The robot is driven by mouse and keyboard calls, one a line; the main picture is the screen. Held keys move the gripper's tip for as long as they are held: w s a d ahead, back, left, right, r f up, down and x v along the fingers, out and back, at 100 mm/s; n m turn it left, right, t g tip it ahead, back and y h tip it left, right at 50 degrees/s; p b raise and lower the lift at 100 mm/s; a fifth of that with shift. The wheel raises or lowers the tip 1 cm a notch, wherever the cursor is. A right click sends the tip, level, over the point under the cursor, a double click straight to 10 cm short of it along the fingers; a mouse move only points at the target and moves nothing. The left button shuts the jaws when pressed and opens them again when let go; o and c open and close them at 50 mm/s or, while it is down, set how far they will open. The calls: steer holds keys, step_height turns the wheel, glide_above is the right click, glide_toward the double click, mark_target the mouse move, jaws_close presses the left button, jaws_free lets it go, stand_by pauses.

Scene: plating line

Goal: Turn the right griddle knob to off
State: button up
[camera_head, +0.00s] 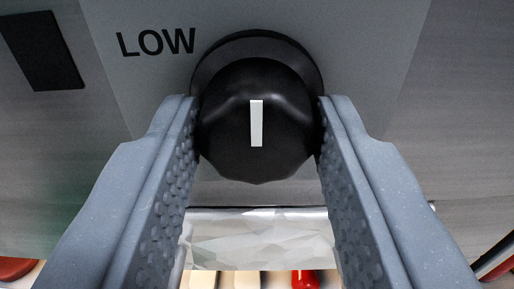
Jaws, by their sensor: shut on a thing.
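A round black knob (257,170) sits on a grey metal panel (360,50) in the middle of the head camera view. Its white pointer mark stands nearly upright in the picture. The word LOW is printed on the panel to the upper left of the knob. My gripper (257,135) is shut on the knob, with one grey, dimpled finger against its left side and one against its right. The knob hides the panel directly behind it. I cannot see an OFF label in this view.
A dark rectangle (42,50) is on the panel at the upper left. Below the panel, between my fingers, is a crinkled silvery surface (260,238). Pale items and a red one (304,280) show at the bottom edge. Another red object (16,268) is at the lower left.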

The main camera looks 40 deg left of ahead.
steer(key=o, duration=0.8)
steer(key=shift+w+a+r, duration=0.25)
steer(key=shift+r, duration=0.1)
steer(key=shift+o, duration=0.9)
steer(key=shift+f, duration=0.15)
steer(key=shift+s+d+f, duration=0.15)
steer(key=shift+s+d, duration=0.1)
steer(key=shift+d, duration=0.05)
steer(key=v, duration=1.3)
